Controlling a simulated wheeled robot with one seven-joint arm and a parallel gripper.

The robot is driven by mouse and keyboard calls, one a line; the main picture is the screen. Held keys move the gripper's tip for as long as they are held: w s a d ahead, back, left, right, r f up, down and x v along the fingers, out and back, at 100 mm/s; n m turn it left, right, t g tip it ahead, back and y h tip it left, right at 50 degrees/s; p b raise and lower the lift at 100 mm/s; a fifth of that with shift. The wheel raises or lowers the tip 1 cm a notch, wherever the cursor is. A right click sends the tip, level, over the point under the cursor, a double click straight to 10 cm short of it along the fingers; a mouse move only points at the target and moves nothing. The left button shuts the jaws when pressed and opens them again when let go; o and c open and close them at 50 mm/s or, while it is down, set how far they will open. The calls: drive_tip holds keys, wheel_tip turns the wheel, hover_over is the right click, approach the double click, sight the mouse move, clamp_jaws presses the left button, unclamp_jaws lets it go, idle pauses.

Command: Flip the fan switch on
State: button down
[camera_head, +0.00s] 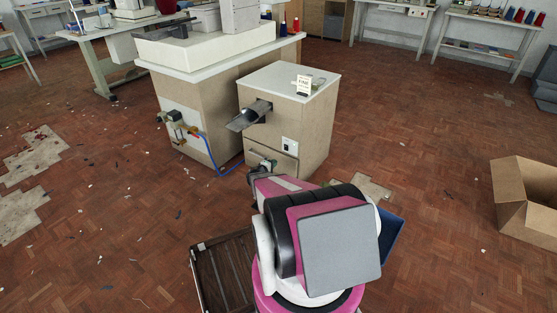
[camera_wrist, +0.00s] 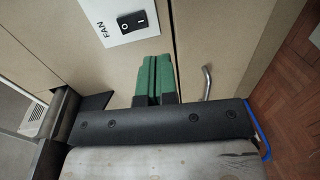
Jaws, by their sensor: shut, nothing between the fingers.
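The fan switch (camera_wrist: 131,21) is a black rocker marked O and I on a white plate lettered FAN, at the top of the wrist view. I cannot tell which side is pressed in. In the head view the white plate (camera_head: 289,146) is small, on the front of a beige cabinet (camera_head: 317,134). My gripper (camera_wrist: 154,60) has green fingers, shut together and empty. In the wrist view they point at the cabinet front, below and slightly right of the switch, apart from it in the picture. In the head view my gripper (camera_head: 268,164) is low in front of the cabinet, partly hidden by my arm.
A metal chute (camera_head: 250,115) sticks out of the cabinet above and left of the plate. A bent metal handle (camera_wrist: 207,83) is right of the fingers. A blue hose (camera_head: 208,150) runs left of the cabinet. An open cardboard box (camera_head: 527,197) stands at right on mostly clear floor.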

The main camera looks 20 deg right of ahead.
drive_tip(key=v, duration=0.3)
drive_tip(key=shift+s+a+f, duration=0.15)
drive_tip(key=shift+a+f, duration=0.05)
drive_tip(key=shift+f, duration=0.15)
drive_tip(key=s+a+r+m+g+y, duration=0.2)
drive_tip(key=s+a+r+m+g, duration=0.1)
drive_tip(key=s+r, duration=0.35)
drive_tip(key=s+a+r+m+g+y, duration=0.2)
drive_tip(key=s+a+r+g, duration=0.2)
drive_tip(key=s+r, duration=0.25)
drive_tip(key=s+a+r+y, duration=0.5)
drive_tip(key=s+a+r, duration=0.1)
drive_tip(key=a, duration=0.3)
drive_tip(key=s+a+r+m+g+y, duration=0.1)
drive_tip(key=s+a+r+y, duration=0.4)
drive_tip(key=s+a+r, duration=0.2)
drive_tip(key=a, duration=0.2)
drive_tip(key=shift+s+a, duration=0.2)
drive_tip(key=shift+a, duration=0.1)
